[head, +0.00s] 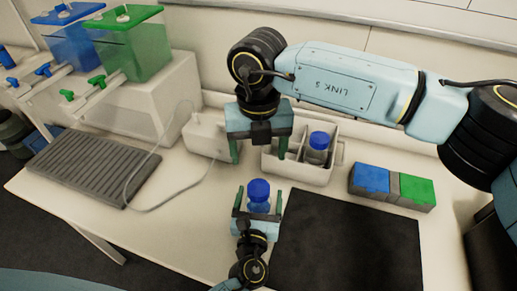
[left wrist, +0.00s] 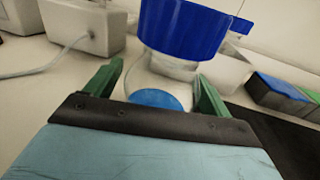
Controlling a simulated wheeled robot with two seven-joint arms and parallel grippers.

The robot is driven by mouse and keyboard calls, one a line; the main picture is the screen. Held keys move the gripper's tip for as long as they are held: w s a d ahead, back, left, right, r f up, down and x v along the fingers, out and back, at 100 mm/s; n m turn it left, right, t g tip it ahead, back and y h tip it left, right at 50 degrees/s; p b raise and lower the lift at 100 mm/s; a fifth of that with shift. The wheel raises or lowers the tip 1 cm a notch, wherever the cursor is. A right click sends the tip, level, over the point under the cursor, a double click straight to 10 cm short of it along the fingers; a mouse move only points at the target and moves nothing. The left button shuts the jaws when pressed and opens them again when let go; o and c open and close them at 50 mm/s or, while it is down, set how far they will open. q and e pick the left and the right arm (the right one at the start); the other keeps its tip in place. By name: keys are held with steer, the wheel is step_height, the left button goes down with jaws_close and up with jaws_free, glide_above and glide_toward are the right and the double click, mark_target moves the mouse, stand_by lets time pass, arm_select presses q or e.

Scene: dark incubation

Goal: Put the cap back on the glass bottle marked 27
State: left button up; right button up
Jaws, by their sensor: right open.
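A glass bottle (head: 260,208) with a blue cap (head: 258,190) stands upright at the front middle of the table. The cap sits on its top, and in the left wrist view the cap (left wrist: 185,30) is directly over the glass neck. How tightly it is seated, I cannot tell. My left gripper (head: 258,203) is shut on the bottle's body, one green finger on each side. My right gripper (head: 260,150) is open and empty, pointing down behind and above the cap. No number is readable on the bottle.
A white divided rack (head: 300,173) behind holds another blue-capped bottle (head: 317,146). A black mat (head: 350,240) lies at right, with a blue and green block (head: 392,186) behind it. A grey ridged tray (head: 92,165) and tubing (head: 165,207) lie at left.

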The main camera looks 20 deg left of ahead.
arm_select(q)
steer(key=s, duration=0.4)
steer(key=s+d, duration=0.1)
steer(key=s, duration=0.3)
steer(key=s+d+b, duration=0.1)
steer(key=s, duration=0.4)
steer(key=shift+s+d, duration=0.1)
stand_by(0.3)
